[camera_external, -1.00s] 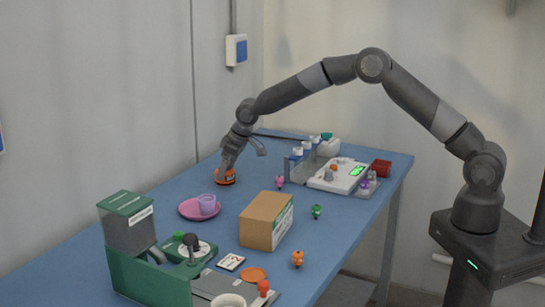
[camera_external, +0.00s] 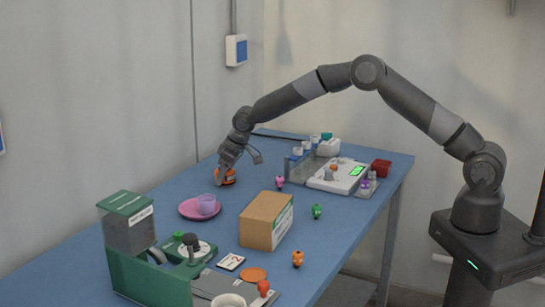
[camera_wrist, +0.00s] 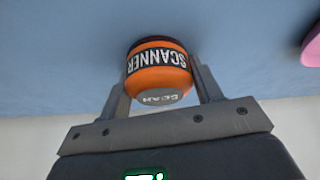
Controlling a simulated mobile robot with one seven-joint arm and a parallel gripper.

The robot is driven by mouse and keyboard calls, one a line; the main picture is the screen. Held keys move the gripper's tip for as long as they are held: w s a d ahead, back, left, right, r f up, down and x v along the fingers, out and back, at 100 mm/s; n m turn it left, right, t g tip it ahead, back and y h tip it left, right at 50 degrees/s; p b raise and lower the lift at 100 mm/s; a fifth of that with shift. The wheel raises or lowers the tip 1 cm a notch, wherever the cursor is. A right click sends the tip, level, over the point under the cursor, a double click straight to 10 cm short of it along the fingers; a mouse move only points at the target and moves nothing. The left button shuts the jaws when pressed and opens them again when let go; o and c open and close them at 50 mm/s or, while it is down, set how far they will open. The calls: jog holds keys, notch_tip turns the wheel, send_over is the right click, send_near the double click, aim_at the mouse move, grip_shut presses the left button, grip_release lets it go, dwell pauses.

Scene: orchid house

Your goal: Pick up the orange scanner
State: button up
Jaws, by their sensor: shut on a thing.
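The orange scanner (camera_wrist: 160,80) is a short rounded orange body with a dark band reading SCANNER and a grey SCAN button. In the wrist view it sits between the two fingers of my gripper (camera_wrist: 161,84), which is shut on it. In the external view the scanner (camera_external: 229,176) is at the far left of the blue table, partly hidden by my gripper (camera_external: 221,174). I cannot tell whether it touches the table.
A cardboard box (camera_external: 262,222) stands mid-table. A white scale (camera_external: 337,176) is to the right, a green machine (camera_external: 150,275) at the front. The wall (camera_external: 225,110) rises behind the table.

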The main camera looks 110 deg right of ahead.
jog(key=shift+c, duration=1.2)
jog(key=shift+r, duration=0.1)
